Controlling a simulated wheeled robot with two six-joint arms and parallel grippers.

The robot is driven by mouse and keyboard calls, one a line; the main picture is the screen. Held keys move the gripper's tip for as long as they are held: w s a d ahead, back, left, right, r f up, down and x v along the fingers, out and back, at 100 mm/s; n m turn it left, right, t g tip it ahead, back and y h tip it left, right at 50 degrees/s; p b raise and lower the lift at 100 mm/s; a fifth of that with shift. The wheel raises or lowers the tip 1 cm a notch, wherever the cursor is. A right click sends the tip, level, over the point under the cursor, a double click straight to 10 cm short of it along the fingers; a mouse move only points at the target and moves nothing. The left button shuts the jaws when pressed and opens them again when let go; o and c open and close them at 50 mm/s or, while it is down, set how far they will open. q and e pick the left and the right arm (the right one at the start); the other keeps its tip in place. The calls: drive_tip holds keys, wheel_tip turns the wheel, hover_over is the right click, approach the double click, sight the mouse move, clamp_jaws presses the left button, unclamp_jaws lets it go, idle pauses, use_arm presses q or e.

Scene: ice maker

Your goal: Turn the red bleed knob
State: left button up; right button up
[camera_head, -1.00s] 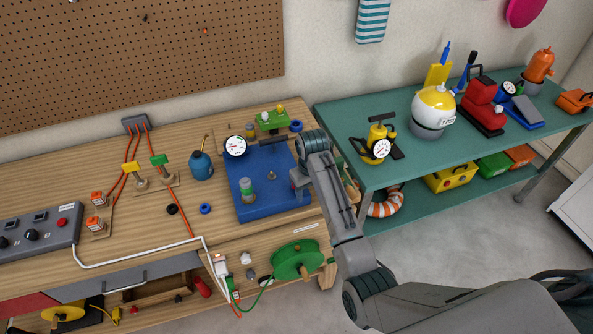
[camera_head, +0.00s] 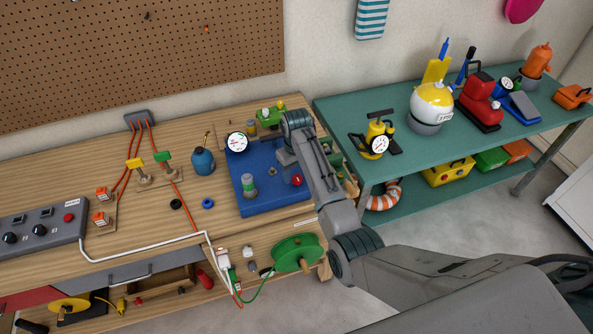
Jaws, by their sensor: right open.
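A small red knob (camera_head: 297,180), which looks like the bleed knob, sits on the right part of the blue base plate (camera_head: 262,202) on the workbench. The plate also carries a green and grey cylinder (camera_head: 249,186) and a small grey fitting (camera_head: 271,172). A white dial gauge (camera_head: 237,143) stands at its back left corner. My right gripper (camera_head: 284,157) is over the plate, behind and slightly left of the red knob, and apart from it. Its jaws are small in the picture and partly hidden by my wrist; they are open and hold nothing visible. My left gripper is out of view.
A green reel (camera_head: 297,253) is at the bench front. A teal shelf (camera_head: 340,115) with pumps is at the right.

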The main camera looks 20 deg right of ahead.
drive_tip(key=shift+f, duration=0.6)
drive_tip(key=c, duration=1)
